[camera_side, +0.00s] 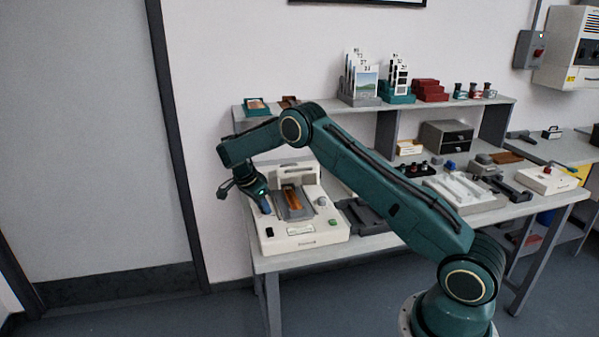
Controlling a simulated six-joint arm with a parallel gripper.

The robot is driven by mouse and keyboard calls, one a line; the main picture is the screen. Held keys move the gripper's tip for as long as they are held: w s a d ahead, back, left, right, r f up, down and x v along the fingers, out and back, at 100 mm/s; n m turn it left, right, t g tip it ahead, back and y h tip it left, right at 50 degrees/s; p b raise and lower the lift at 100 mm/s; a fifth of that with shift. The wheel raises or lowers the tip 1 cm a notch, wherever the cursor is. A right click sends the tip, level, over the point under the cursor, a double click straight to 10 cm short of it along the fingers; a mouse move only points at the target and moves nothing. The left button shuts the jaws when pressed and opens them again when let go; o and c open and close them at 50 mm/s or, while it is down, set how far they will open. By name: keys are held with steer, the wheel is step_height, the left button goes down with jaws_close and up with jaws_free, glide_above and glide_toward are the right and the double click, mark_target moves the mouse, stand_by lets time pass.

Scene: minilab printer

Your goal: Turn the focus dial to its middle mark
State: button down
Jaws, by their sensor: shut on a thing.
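The printer (325,236), a cream machine, stands at the left end of the bench. An orange-brown strip (293,199) lies in the dark sloped channel at its middle. My gripper (266,208) reaches down onto the left part of the printer's top, beside that channel. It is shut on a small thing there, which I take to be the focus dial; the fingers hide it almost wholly. Its marks and pointer are too small or hidden to read. A small round knob (322,201) and a green button (332,223) sit on the printer's right side.
A dark tray (362,217) lies right of the printer, partly behind my arm. A raised shelf (504,101) at the back carries card holders and red boxes (430,91). Further right are a white tray (462,190) and a grey drawer unit (447,137).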

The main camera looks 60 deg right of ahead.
steer(key=shift+w+m+g, duration=0.1)
steer(key=shift+m+g, duration=0.2)
steer(key=shift+m, duration=0.5)
steer(key=shift+r, duration=0.1)
steer(key=c, duration=1.2)
jaws_free()
steer(key=shift+v, duration=2.55)
steer(key=shift+w+r, duration=0.1)
steer(key=shift+r, duration=0.4)
steer(key=shift+a+r, duration=0.3)
steer(key=shift+r, duration=0.25)
